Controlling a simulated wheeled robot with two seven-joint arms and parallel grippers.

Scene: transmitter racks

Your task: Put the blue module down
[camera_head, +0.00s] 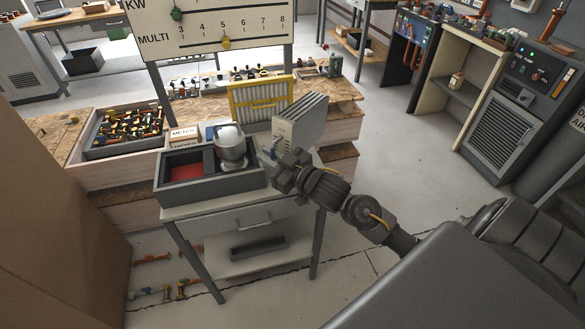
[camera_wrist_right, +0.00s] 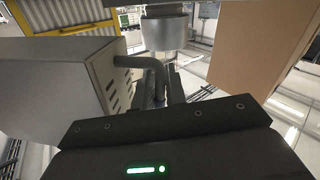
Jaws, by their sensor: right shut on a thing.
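My right gripper (camera_head: 276,161) is shut on the handle of a box-shaped module (camera_head: 302,121), held up at the right of the small cart. The module's visible sides look grey with vent slots; its front is mostly hidden by my gripper, so I cannot confirm a blue face. In the right wrist view the module (camera_wrist_right: 65,85) is at the left, and its bent handle (camera_wrist_right: 140,62) runs between the fingers (camera_wrist_right: 162,88). My left gripper is not in view.
A yellow-framed filter (camera_head: 260,103) stands behind. A bin of small parts (camera_head: 125,131) is at left. Open floor (camera_head: 390,140) lies right.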

